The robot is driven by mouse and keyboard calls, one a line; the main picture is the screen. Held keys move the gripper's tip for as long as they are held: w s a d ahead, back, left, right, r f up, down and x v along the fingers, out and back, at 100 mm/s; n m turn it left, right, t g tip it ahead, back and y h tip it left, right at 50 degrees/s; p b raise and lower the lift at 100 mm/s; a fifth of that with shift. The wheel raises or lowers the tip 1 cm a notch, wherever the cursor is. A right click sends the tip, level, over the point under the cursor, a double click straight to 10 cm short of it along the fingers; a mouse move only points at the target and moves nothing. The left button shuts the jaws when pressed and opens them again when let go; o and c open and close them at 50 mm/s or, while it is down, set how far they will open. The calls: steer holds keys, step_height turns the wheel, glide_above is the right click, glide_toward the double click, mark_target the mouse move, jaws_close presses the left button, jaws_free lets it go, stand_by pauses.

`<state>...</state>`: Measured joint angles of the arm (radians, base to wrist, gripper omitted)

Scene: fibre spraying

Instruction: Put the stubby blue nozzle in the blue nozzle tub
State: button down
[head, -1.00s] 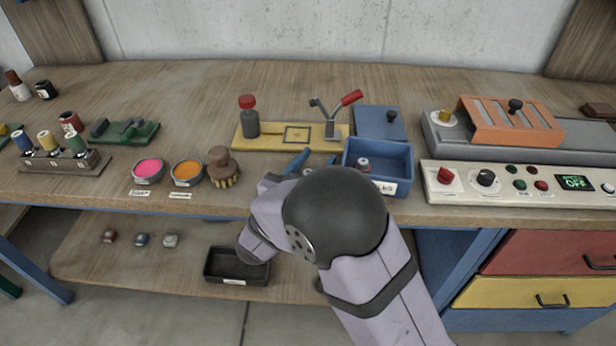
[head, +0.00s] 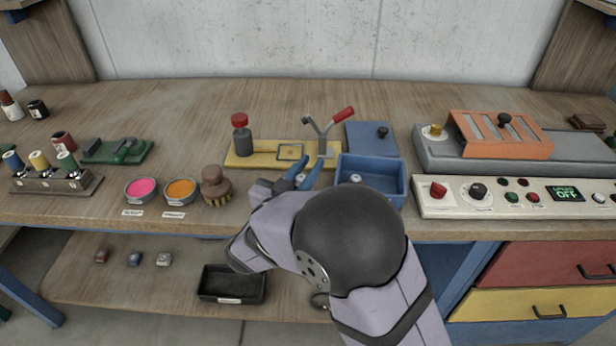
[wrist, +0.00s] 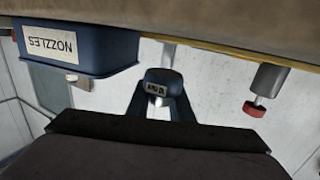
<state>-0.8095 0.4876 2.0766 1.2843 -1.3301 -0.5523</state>
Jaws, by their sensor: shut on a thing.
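The blue nozzle tub (head: 392,186) stands near the bench's front edge, right of my gripper. A small grey-topped thing shows inside it. In the wrist view the tub (wrist: 92,62) carries a NOZZLES label. My gripper (head: 304,172) is just left of the tub, its blue fingers pointing towards the back of the bench. In the wrist view my gripper (wrist: 160,90) is shut on a short dark blue piece with a pale label, the stubby blue nozzle (wrist: 162,76). The label is too small to read. My arm hides the tub's front left and the nozzle is not clear in the head view.
A yellow base (head: 240,160) with a red-capped bottle and red-handled lever stands behind my gripper. A blue lid (head: 365,135) lies behind the tub. A control panel (head: 450,205) is to the right, a brush (head: 215,186) to the left. Small parts and a black tray (head: 232,284) are below.

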step_height(320, 180, up, 6)
steer(key=d+r+m+g+h+p, duration=0.2)
steer(key=d+r, duration=0.3)
steer(key=d, duration=0.7)
steer(key=d+r+m+g+h+p, duration=0.1)
steer(key=d+r+m+h+p, duration=0.3)
steer(key=d, duration=0.7)
steer(key=shift+w+a+f+n+t+y+b, duration=0.45)
steer(key=shift+a+f+n+y, duration=0.3)
steer(key=shift+f, duration=1.25)
steer(key=shift+w+a+f+n+t+y+b, duration=0.3)
steer(key=shift+w+a+f+n+y+b, duration=0.45)
steer(key=shift+f, duration=1.2)
steer(key=shift+w+a+f+n+t+y+b, duration=0.25)
steer(key=shift+a+f+n+y, duration=0.55)
steer(key=shift+f, duration=1.2)
steer(key=shift+s+d, duration=0.15)
steer(key=shift+d, duration=0.1)
steer(key=shift+f+b, duration=0.35)
steer(key=shift+f, duration=0.05)
steer(key=shift+f, duration=0.2)
